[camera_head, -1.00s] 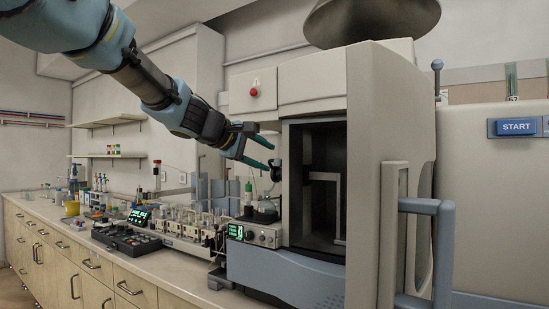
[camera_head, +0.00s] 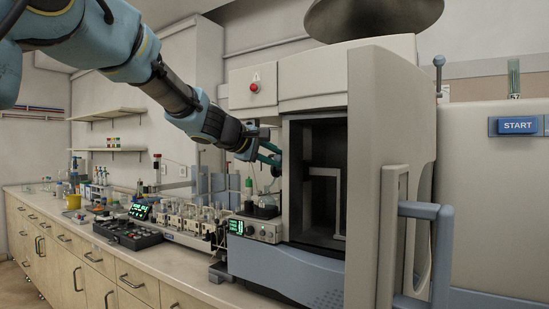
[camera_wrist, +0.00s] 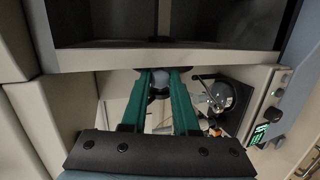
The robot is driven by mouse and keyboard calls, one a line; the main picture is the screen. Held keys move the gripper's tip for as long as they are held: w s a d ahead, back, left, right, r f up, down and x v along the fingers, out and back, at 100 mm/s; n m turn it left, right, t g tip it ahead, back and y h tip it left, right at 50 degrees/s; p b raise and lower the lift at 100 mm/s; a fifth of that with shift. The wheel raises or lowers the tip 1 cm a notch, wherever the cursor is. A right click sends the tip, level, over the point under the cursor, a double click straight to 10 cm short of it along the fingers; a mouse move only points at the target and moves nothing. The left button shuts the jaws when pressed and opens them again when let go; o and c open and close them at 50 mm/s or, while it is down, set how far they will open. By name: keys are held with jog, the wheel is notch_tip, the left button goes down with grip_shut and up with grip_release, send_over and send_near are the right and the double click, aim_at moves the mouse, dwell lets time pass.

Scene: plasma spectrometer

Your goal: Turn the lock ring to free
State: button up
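My gripper (camera_wrist: 161,74) has two green fingers that stand apart, with a gap between them. A small pale blue-grey round part (camera_wrist: 160,78), with a dark band below it, shows between the fingertips; it may be the lock ring. I cannot tell whether the fingers touch it. In the head view my gripper (camera_head: 272,154) is at the left side of the spectrometer (camera_head: 310,84), just left of its dark open chamber (camera_head: 318,180). The ring cannot be made out there.
A dark round glass vessel (camera_wrist: 221,95) sits close right of the fingers, beside a control box with a green display (camera_wrist: 260,134). The box also shows in the head view (camera_head: 256,231). A bottle with a green cap (camera_head: 248,195) stands near.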

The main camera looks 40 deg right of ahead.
grip_shut()
dwell(0.9)
